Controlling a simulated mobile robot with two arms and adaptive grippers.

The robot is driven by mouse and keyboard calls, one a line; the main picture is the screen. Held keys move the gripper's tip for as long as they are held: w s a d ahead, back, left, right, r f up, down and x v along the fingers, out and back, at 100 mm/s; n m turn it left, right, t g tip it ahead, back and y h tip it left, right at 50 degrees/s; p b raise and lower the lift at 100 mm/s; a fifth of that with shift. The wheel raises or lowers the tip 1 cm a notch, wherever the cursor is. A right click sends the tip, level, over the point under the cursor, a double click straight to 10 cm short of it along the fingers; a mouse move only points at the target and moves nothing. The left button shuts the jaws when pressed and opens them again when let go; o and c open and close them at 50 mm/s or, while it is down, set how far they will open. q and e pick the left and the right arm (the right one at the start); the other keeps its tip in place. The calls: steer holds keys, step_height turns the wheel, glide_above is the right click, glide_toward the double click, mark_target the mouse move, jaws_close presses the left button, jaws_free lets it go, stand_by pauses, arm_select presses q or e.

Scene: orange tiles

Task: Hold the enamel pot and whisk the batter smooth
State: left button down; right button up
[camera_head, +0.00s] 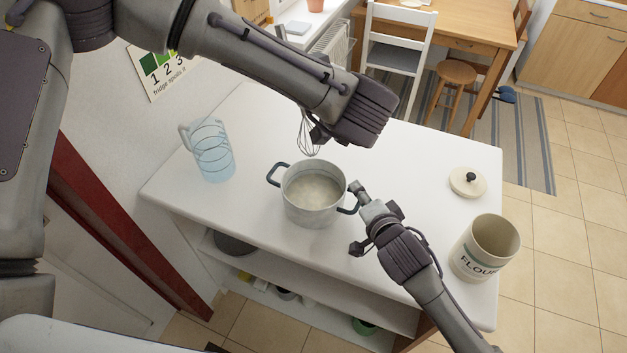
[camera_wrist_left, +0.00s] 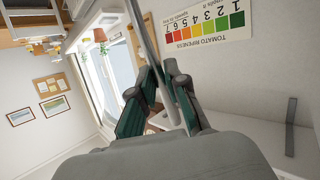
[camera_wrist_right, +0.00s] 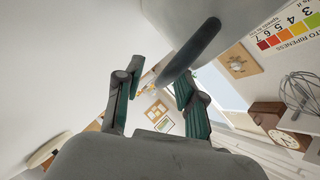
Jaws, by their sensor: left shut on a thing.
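The grey enamel pot (camera_head: 312,214) stands upright on the white counter, with pale batter (camera_head: 314,190) inside and a dark handle on each side. My left gripper (camera_head: 322,134) is shut on the whisk (camera_head: 307,146), whose wires hang down at the pot's far rim in the head view, apparently above the batter. The whisk's handle runs between my left fingers in the left wrist view (camera_wrist_left: 147,45). My right gripper (camera_head: 358,217) is open at the pot's right handle (camera_head: 350,208). In the right wrist view the dark handle (camera_wrist_right: 190,52) reaches toward the gap between the spread fingers.
A clear blue-ringed jug (camera_head: 213,152) stands at the counter's left. A flour canister (camera_head: 482,248) stands open near the right edge, its lid (camera_head: 467,182) lying behind it. Shelves are under the counter's front. A white chair (camera_head: 396,55) and wooden table stand beyond.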

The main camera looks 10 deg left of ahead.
steer(key=v, duration=1.2)
